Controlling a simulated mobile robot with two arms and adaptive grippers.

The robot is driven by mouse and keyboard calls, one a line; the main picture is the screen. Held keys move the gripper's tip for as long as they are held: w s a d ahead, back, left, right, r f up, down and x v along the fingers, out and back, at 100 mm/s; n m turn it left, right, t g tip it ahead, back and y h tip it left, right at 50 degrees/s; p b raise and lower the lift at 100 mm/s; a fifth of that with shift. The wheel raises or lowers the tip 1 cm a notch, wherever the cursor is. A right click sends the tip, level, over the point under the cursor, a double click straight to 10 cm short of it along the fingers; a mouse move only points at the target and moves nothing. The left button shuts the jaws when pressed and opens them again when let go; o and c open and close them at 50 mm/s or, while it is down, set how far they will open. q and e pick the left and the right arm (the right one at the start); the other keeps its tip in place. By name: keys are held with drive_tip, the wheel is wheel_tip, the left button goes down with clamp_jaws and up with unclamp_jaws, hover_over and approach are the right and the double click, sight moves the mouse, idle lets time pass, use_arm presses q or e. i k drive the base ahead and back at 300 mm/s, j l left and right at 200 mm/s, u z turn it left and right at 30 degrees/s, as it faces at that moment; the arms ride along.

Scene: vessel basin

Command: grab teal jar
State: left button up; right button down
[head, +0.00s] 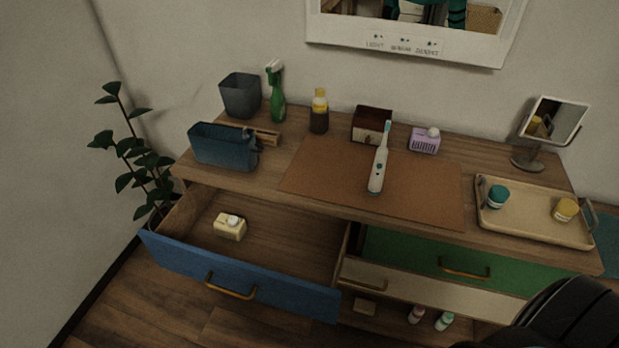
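The teal jar (497,195) stands upright on the left side of a beige tray (530,227), at the right end of the wooden dresser top. A yellow jar (565,209) with a similar shape stands on the same tray, to its right. The teal jar is unobstructed, and nothing touches it from above. A dark rounded part of my own body fills the bottom right corner, below the tray. Neither my left nor my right gripper shows in the head view.
An open blue drawer (236,279) juts out at left, holding a cream dispenser (230,227). A mirror (551,122) stands behind the tray. A toothbrush (380,165) stands on the brown mat (425,195). A blue bin (222,147), spray bottle (277,97) and lilac box (424,142) are further left.

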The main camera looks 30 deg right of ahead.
sight(498, 195)
drive_tip(key=k+l+z, duration=0.15)
drive_tip(key=z, duration=1.8)
drive_tip(key=i+l+u, duration=0.2)
drive_tip(key=l, duration=0.15)
drive_tip(key=i+l+u, duration=0.1)
drive_tip(key=l+u, duration=0.15)
drive_tip(key=l, duration=0.15)
drive_tip(key=i+l+u, duration=0.2)
drive_tip(key=l, duration=0.2)
drive_tip(key=k, duration=0.1)
